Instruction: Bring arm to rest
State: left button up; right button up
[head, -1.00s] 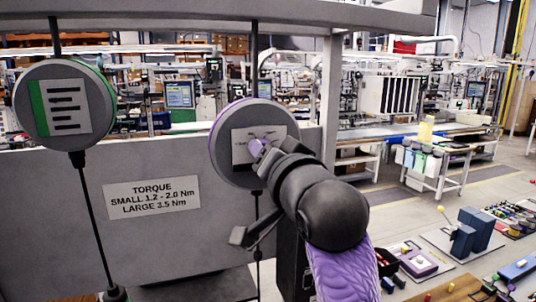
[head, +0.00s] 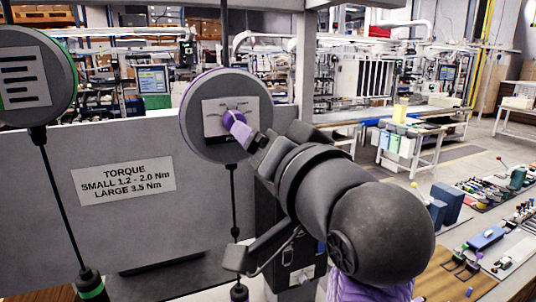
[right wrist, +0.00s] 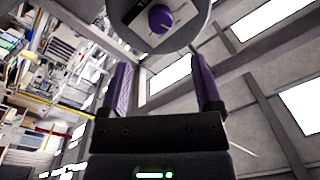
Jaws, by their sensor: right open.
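My right arm comes in from the lower right in the head view. Its gripper (head: 238,127) shows a purple fingertip in front of the purple-rimmed balancer disc (head: 200,92), overlapping the dial on its pale plate. In the right wrist view, the two purple fingers (right wrist: 161,88) stand wide apart with nothing between them. The disc's purple knob (right wrist: 162,18) shows beyond the fingertips, apart from them. In the head view, the knob is largely hidden or hard to tell from the finger. My left gripper is in neither view.
A green-rimmed balancer (head: 30,105) hangs at the left. A torque sign (head: 124,182) is on the grey panel (head: 150,230) behind. Cables hang below both discs. Tools and blocks lie on the tables (head: 455,285) at the lower right. Open floor lies beyond.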

jog(key=s+d+f+n+g+h, duration=0.1)
jog(key=s+d+f+g+h, duration=0.15)
jog(key=f, duration=1.05)
jog(key=s+d+f+g+h, duration=0.1)
jog(key=d+f+g, duration=0.3)
jog(key=f, duration=0.9)
jog(key=s+d+f+n+g+h, duration=0.15)
jog(key=s+f+g, duration=0.25)
jog(key=s+f, duration=0.4)
jog(key=s+d+f+n+g+h, duration=0.1)
jog(key=s+d+f+n+g, duration=0.15)
jog(key=s+f, duration=0.55)
jog(key=s+d+f+g+b, duration=0.15)
jog(key=f+b, duration=0.45)
jog(key=f, duration=1)
jog(key=s+f+g+b, duration=0.1)
jog(key=s+f+b, duration=0.2)
jog(key=f+b, duration=0.85)
jog(key=s+f+b, duration=0.1)
jog(key=s+f, duration=0.3)
jog(key=f, duration=0.3)
jog(key=s+d+f+b, duration=0.1)
jog(key=s+f, duration=0.3)
jog(key=f, duration=0.3)
jog(key=s+d+f+g+b, duration=0.1)
jog(key=s+f, duration=0.3)
jog(key=f, duration=0.4)
jog(key=shift+s+d, duration=0.25)
jog(key=shift+f, duration=0.1)
